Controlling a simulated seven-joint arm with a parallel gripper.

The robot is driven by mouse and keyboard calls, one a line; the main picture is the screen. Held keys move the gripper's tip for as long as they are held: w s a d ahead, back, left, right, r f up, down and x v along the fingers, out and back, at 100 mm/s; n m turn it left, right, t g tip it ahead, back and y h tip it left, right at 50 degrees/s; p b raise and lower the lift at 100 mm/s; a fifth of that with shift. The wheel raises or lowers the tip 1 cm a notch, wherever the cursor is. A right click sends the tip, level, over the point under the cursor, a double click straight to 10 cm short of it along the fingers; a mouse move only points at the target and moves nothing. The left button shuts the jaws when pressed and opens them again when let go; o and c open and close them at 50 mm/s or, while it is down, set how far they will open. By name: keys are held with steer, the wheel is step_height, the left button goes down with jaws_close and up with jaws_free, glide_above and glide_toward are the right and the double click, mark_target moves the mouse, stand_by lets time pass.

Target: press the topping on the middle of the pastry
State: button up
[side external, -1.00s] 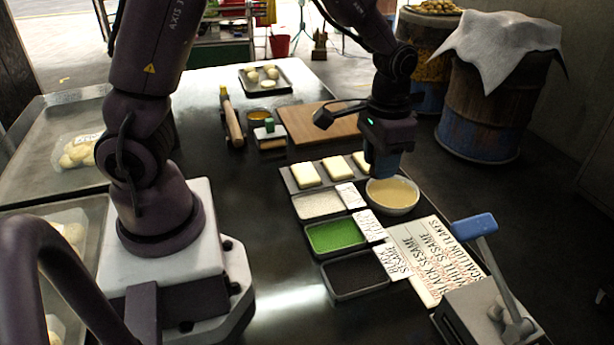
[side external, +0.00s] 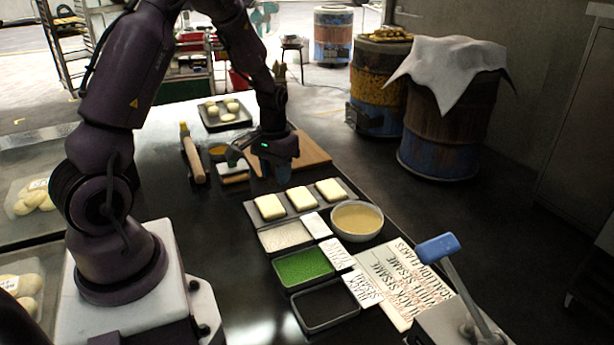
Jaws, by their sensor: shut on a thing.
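Three pale rectangular pastries lie in a row on a dark tray, a left one (side external: 269,207), a middle one (side external: 301,199) and a right one (side external: 329,190). No topping shows on their upper faces. My gripper (side external: 274,178) points down behind the row, by the front left edge of the wooden board. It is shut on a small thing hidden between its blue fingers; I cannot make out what. In front of the pastries are trays of white sesame (side external: 285,236), green scallion flakes (side external: 303,266) and black sesame (side external: 326,304). A bowl of pale yellow liquid (side external: 357,219) stands to their right.
A rolling pin (side external: 193,158) and a small block (side external: 233,178) lie left of the wooden board (side external: 312,151). A tray of round buns (side external: 226,117) sits at the back. Printed cards (side external: 395,275) and a blue-handled lever (side external: 437,248) are at the front right.

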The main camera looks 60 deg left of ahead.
glide_toward(270, 204)
steer(key=shift+s+d, duration=0.15)
steer(key=shift+s, duration=0.05)
steer(key=shift+w, duration=0.15)
steer(key=shift+f, duration=2.95)
steer(key=shift+f, duration=0.55)
step_height(270, 204, up, 7)
stand_by(0.4)
stand_by(0.4)
